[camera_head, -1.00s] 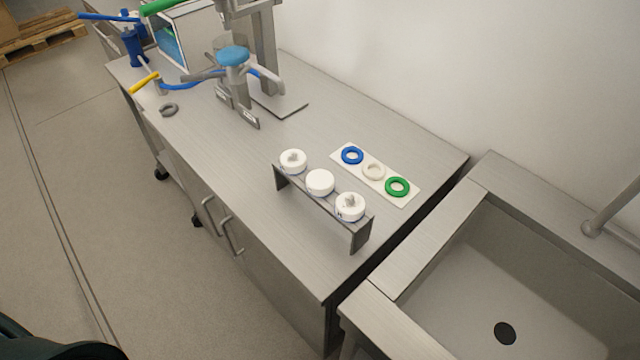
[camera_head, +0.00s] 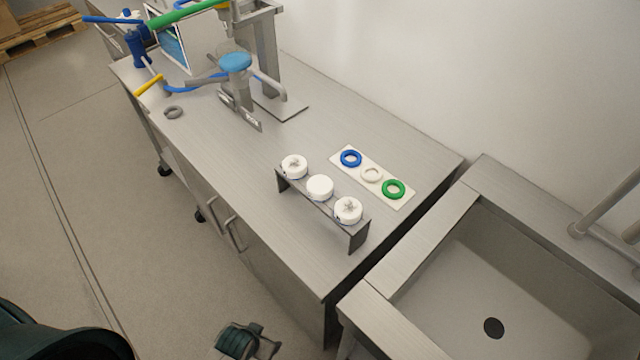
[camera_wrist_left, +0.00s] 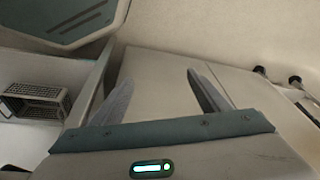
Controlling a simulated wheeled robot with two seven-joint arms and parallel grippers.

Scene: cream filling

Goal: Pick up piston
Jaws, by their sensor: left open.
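Several white round pieces, which look like the pistons, stand on a dark raised rack in the head view. The left one (camera_head: 294,166) and the right one (camera_head: 347,210) have a metal fitting on top; the middle one (camera_head: 319,187) is plain. My left gripper (camera_wrist_left: 160,80) shows in the left wrist view with its two fingers apart and nothing between them. Dark teal parts of my own arm show at the bottom edge of the head view, well away from the rack. My right gripper is not in view.
A white tray (camera_head: 364,192) with blue, white and green rings lies behind the rack (camera_head: 357,236). A filling machine (camera_head: 236,62) with blue and green tubes stands at the far end of the steel table (camera_head: 205,142). A grey ring (camera_head: 173,112) lies there too. A sink (camera_head: 460,290) is at right.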

